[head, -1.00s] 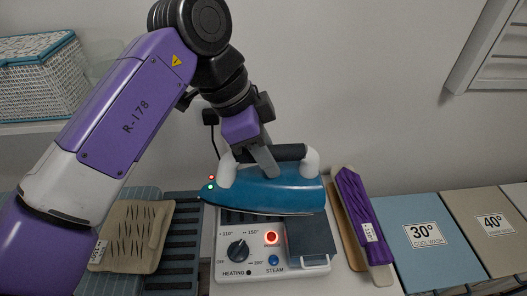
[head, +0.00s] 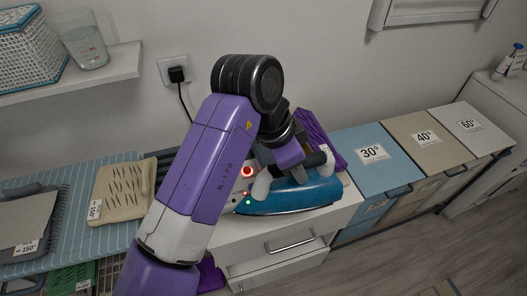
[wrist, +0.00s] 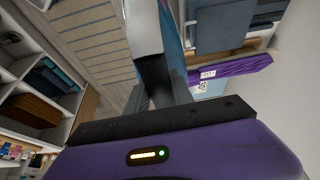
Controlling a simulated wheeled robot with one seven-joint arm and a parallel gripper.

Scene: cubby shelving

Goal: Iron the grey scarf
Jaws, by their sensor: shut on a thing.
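My gripper (head: 296,166) is shut on the dark handle of the teal iron (head: 292,198). I hold the iron in front of the heating station (head: 246,172), above the white cabinet; whether it touches anything is unclear. In the wrist view part of the iron (wrist: 172,35) shows past my fingers. A grey folded cloth (head: 22,222) with a 150° tag lies on the blue striped ironing surface (head: 60,178) at the far left, partly cut off by the frame. It looks like the grey scarf.
A beige slitted cloth (head: 121,190) with a tag lies right of the grey one. Bins marked 30° (head: 368,160), 40° (head: 425,140) and 60° (head: 470,127) stand at the right. A shelf (head: 75,72) juts out at upper left.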

